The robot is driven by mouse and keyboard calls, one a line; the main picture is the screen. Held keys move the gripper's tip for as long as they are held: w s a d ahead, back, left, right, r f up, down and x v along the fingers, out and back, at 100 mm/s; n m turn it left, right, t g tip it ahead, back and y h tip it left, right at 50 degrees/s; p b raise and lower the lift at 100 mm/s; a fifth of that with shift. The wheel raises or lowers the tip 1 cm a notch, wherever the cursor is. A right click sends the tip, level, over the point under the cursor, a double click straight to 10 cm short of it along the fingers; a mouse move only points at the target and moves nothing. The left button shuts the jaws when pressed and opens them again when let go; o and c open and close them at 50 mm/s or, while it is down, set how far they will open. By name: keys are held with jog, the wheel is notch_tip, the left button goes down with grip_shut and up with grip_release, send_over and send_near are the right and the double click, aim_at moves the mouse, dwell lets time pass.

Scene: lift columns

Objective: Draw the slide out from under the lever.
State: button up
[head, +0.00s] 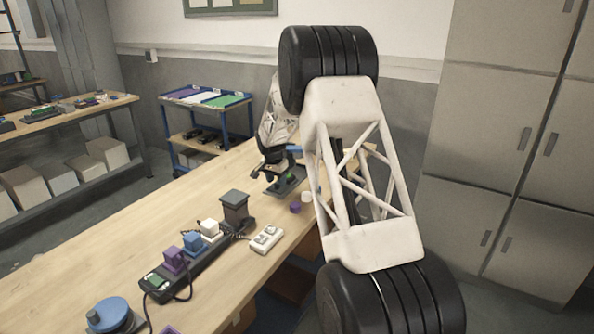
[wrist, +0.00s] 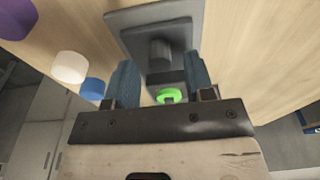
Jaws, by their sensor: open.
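A dark grey fixture (wrist: 124,22) lies on the wooden bench, its plate partly under my gripper. In the wrist view a raised dark block (wrist: 160,50) stands on it, and a bright green ring-shaped piece (wrist: 170,96) sits nearer the gripper body. I cannot tell for sure which parts are the slide and the lever. My gripper (wrist: 160,68) is open, with one blue finger on each side of the raised block; contact is not clear. In the head view the fixture (head: 290,184) is small and partly hidden below my gripper (head: 273,168).
Purple (wrist: 14,20), white (wrist: 70,66) and blue (wrist: 92,88) round pieces stand beside the fixture. Nearer in the head view are a power strip (head: 205,257) with coloured plugs, a dark post (head: 236,207), a white switch box (head: 266,239) and a blue round device (head: 112,315).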

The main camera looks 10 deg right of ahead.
jog(key=shift+r, duration=2.25)
jog(key=shift+s+r, duration=0.1)
jog(key=shift+s+r, duration=0.25)
jog(key=s+r+n, duration=0.1)
jog(key=s+r, duration=0.6)
jog(key=s, duration=0.4)
jog(key=s+r+n, duration=0.2)
jog(key=s+r, duration=0.4)
jog(key=s, duration=0.5)
jog(key=s+r+n, duration=0.1)
jog(key=s+r, duration=0.6)
jog(key=s, duration=0.3)
jog(key=s+f+n, duration=0.2)
jog(key=s, duration=1.6)
jog(key=s+f+n+t+y, duration=0.1)
jog(key=s+n, duration=0.1)
jog(key=s, duration=1.6)
jog(key=shift+s+a+f+n, duration=0.35)
jog(key=shift+n, duration=0.05)
